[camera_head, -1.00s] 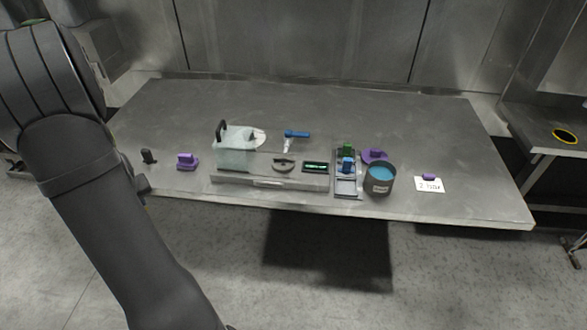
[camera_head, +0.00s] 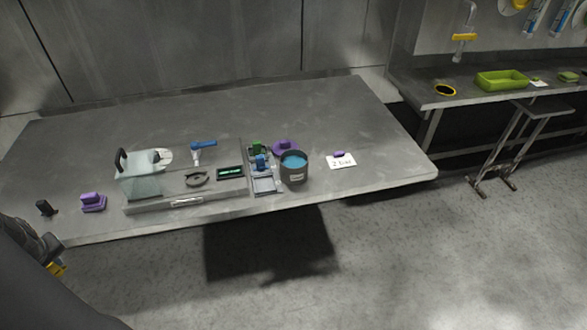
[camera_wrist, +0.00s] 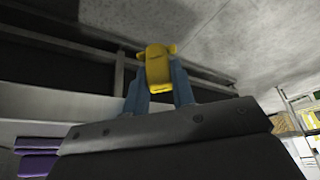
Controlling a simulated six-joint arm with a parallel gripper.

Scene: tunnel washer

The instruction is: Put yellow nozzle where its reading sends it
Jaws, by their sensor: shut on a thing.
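The yellow nozzle (camera_wrist: 158,68) is between the blue-grey fingers of my gripper (camera_wrist: 160,90) in the wrist view. My gripper is shut on it. In the head view my gripper is at the lower left, off the table's front left, with a bit of yellow (camera_head: 57,268) showing at its end. A grey station with a clear box (camera_head: 143,180), a dark curved part (camera_head: 197,178) and a small green-lit display (camera_head: 230,172) stands on the table. The display's text is too small to read. A white card (camera_head: 343,163) seems to read "2 bar", with a purple piece (camera_head: 339,154) on it.
A dark pot with blue contents (camera_head: 294,174) stands beside a grey tray (camera_head: 265,186) with green and blue pieces. Purple pieces (camera_head: 93,203) and a black piece (camera_head: 44,208) are at left. A side bench at right holds a green bin (camera_head: 502,81) and a black-yellow ring (camera_head: 445,90).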

